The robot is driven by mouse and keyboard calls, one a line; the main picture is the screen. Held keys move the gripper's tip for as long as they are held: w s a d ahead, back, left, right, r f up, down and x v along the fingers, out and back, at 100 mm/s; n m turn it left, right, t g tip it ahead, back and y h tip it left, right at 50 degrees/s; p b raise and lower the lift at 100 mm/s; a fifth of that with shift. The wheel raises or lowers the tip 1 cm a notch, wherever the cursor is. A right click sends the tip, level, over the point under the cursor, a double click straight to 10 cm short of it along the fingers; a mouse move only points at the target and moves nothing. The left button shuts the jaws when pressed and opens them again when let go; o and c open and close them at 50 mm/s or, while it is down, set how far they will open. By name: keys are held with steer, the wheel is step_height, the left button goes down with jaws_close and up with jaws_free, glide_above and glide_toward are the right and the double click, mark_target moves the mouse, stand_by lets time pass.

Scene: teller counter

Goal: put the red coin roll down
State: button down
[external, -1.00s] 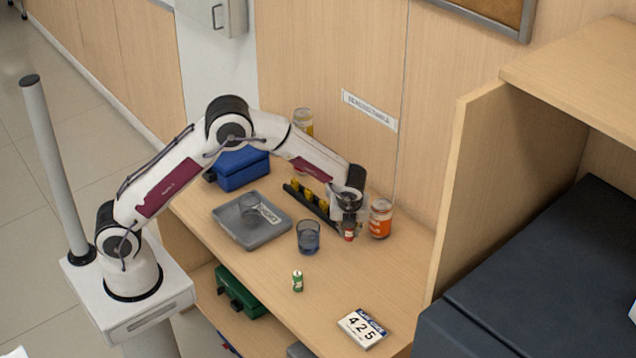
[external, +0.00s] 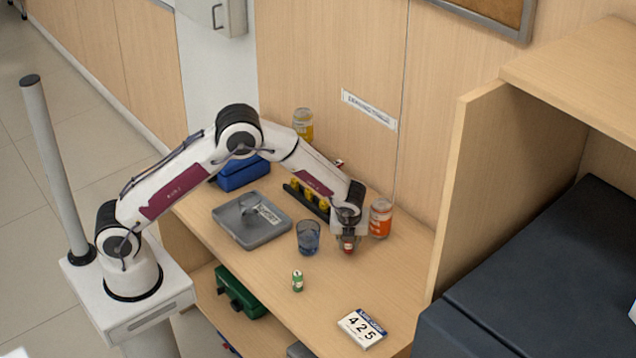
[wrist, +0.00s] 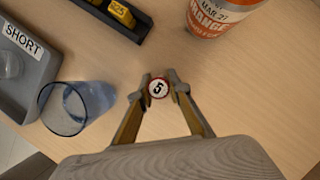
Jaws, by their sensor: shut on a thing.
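The red coin roll (external: 348,246) is upright between the fingertips of my gripper (external: 347,238), to the right of the blue glass. In the wrist view its round end, marked 5, shows as the coin roll (wrist: 158,88) between the two fingers of my gripper (wrist: 159,86). My gripper is shut on it. It is low over the counter; I cannot tell whether its lower end touches the wood.
A blue glass (external: 308,238) stands close to the left, an orange-labelled jar (external: 381,217) to the right. A black rack with yellow rolls (wrist: 122,14) lies behind. A grey tray (external: 228,227), a green roll (external: 297,281) and a 425 sign (external: 361,328) are farther off. Bare counter lies in front.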

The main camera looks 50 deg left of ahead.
steer(key=shift+f, duration=0.15)
steer(key=c, duration=1.9)
jaws_free()
steer(key=v, duration=1.2)
